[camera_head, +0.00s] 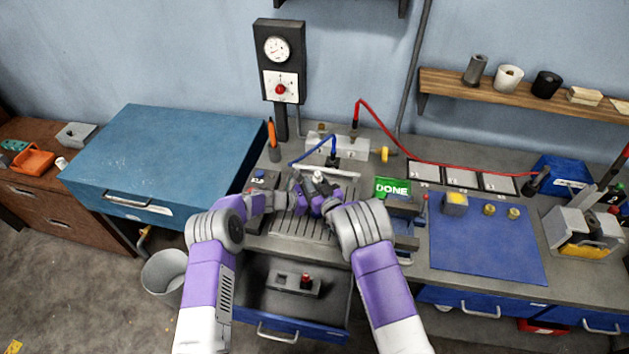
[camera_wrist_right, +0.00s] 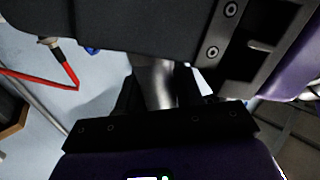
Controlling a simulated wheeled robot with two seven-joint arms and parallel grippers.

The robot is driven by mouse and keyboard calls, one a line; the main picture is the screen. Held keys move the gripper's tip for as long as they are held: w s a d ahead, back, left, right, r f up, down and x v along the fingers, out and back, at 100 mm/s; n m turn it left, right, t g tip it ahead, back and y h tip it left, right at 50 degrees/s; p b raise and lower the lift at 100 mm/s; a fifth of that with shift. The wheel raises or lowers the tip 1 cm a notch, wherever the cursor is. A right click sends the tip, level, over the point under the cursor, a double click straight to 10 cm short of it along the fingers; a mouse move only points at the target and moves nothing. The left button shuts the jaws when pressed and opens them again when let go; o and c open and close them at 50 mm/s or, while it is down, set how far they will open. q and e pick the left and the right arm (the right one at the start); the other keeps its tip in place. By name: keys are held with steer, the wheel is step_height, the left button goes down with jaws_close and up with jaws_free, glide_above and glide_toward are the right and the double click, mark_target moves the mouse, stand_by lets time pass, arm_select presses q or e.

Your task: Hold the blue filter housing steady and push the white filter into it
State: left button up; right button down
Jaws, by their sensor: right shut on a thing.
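My right gripper (camera_head: 322,192) is over the grooved grey bench plate, close against my left gripper (camera_head: 299,190). In the right wrist view, my right gripper (camera_wrist_right: 158,98) is shut on a pale, shiny cylindrical piece (camera_wrist_right: 155,78). I cannot tell for sure whether this piece is the white filter. In the head view a small whitish piece (camera_head: 318,176) shows between and just behind the grippers. The blue filter housing is not clearly visible; the grippers hide that spot. Whether my left gripper is open or shut is too small to tell.
The grooved plate (camera_head: 290,224) lies under the grippers, above an open drawer (camera_head: 262,304). A blue hose (camera_head: 312,151) arcs just behind. A green DONE sign (camera_head: 392,188) stands to the right, then a blue mat (camera_head: 487,250). A large blue case (camera_head: 165,150) is at left.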

arm_select(q)
steer(key=shift+r, duration=0.1)
arm_select(e)
steer(key=shift+s+f, duration=0.15)
steer(key=shift+f, duration=0.35)
stand_by(0.6)
steer(key=shift+r, duration=0.4)
steer(key=shift+c, duration=1.7)
jaws_free()
steer(key=shift+r, duration=0.2)
steer(key=v, duration=0.6)
steer(key=shift+s+d, duration=0.2)
steer(key=shift+s, duration=0.1)
arm_select(q)
steer(key=o, duration=1.4)
